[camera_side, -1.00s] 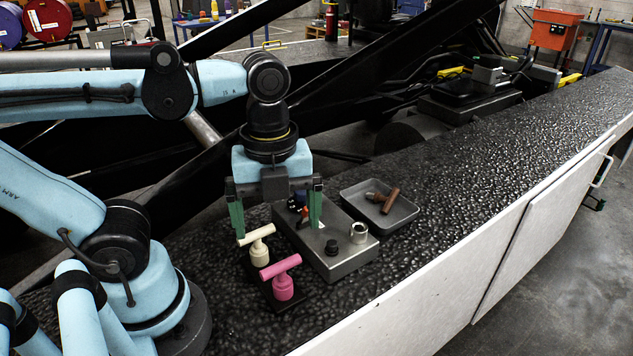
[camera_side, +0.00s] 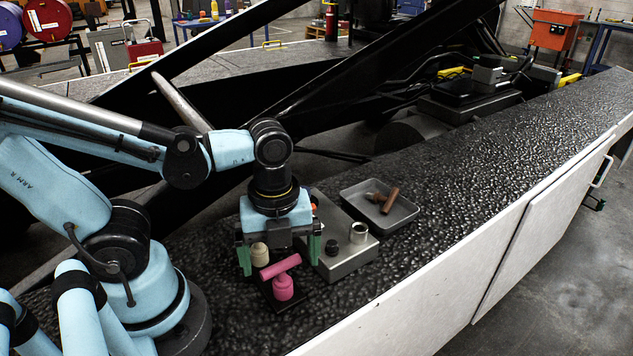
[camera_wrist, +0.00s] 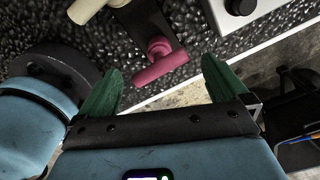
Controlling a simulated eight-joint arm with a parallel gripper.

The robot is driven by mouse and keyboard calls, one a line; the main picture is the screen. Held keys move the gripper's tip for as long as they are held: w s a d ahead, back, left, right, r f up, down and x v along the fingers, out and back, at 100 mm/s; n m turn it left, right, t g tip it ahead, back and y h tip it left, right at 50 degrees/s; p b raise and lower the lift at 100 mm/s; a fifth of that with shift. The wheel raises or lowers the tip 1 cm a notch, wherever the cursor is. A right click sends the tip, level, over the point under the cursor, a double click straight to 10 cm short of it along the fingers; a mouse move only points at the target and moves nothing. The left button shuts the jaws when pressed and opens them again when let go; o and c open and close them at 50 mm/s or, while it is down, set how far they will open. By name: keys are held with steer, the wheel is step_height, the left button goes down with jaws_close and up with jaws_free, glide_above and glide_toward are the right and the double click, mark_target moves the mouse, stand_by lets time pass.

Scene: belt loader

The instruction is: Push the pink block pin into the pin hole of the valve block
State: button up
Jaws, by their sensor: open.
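The pink block pin (camera_side: 282,287) has a T-shaped handle and stands upright in a dark holder (camera_side: 301,301) at the near end of the deck. In the wrist view the pink pin (camera_wrist: 160,62) lies between and beyond my fingertips. My gripper (camera_side: 279,262) is open and empty, with its green fingers pointing down just behind the pink pin; its fingers also frame the wrist view (camera_wrist: 163,82). The grey valve block (camera_side: 349,262) is just right of my gripper. It carries a silver ring fitting (camera_side: 358,232) and a black knob (camera_side: 332,248). My gripper hides part of the block, and I cannot make out the pin hole.
A cream T-handled pin (camera_side: 259,254) stands behind the pink one, partly hidden by my gripper. A grey tray (camera_side: 405,212) with brown pieces (camera_side: 386,201) sits beyond the valve block. The dark textured deck (camera_side: 480,190) is clear to the right.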

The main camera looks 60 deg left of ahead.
mark_target(280, 263)
steer(key=shift+f, duration=1.95)
steer(key=shift+c, duration=0.2)
steer(key=c, duration=1.3)
steer(key=shift+r, duration=0.15)
steer(key=shift+r, duration=1.5)
steer(key=s+d+r, duration=0.7)
steer(key=s+d, duration=0.1)
steer(key=shift+d+r, duration=0.2)
steer(key=shift+r, duration=0.15)
